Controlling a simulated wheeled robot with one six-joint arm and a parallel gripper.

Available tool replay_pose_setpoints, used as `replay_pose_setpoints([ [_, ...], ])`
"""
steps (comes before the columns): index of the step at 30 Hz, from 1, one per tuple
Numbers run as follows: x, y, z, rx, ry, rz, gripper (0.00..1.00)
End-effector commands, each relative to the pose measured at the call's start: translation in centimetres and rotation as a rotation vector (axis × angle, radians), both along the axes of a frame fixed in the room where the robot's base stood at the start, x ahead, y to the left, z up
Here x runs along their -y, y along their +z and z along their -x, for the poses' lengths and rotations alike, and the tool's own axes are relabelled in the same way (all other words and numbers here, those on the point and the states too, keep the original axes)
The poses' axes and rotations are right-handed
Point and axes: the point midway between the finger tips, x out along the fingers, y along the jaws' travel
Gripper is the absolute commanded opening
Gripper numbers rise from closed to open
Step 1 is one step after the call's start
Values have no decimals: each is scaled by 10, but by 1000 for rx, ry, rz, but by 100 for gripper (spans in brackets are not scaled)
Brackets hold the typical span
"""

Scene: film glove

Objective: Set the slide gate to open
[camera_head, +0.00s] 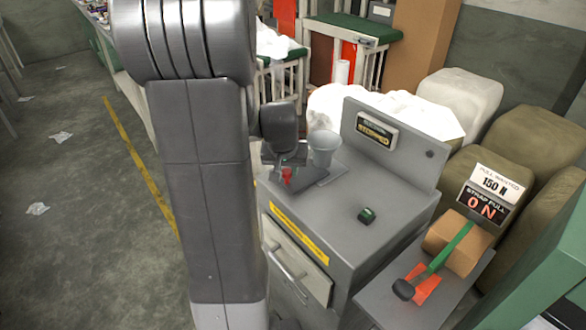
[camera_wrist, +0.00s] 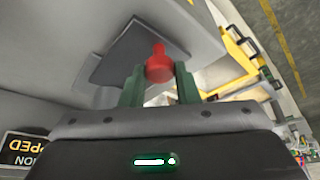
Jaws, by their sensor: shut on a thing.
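The slide gate shows as a dark flat plate (camera_head: 318,178) on top of the grey machine (camera_head: 395,190), beside a light grey cup-shaped funnel (camera_head: 324,146). A red knob (camera_head: 287,174) stands at the plate's left part. In the wrist view the red knob (camera_wrist: 160,66) sits between the two green fingers of my gripper (camera_wrist: 160,74), which are shut on it. The dark plate (camera_wrist: 125,50) lies behind the knob there. My arm hides the machine's left side in the head view. I cannot tell the gate's position.
The machine's sign (camera_head: 376,133) reads "STOPPED". A green-black switch (camera_head: 367,215) is on its top. At the right, a strap-pull stand (camera_head: 430,290) has a display reading 0 N. Several sacks (camera_head: 460,105) are behind. The floor (camera_head: 70,210) at left is mostly clear, with paper scraps.

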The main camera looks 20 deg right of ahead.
Motion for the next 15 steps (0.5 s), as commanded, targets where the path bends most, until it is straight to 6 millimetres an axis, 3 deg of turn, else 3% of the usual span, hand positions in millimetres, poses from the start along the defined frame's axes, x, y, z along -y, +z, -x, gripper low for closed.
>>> replay_pose_setpoints([
  [11, -7, 1, 2, 1, 0, 2, 0],
  [12, -7, 1, 2, 2, 0, 1, 36],
  [15, -7, 1, 2, 2, 0, 1, 49],
])
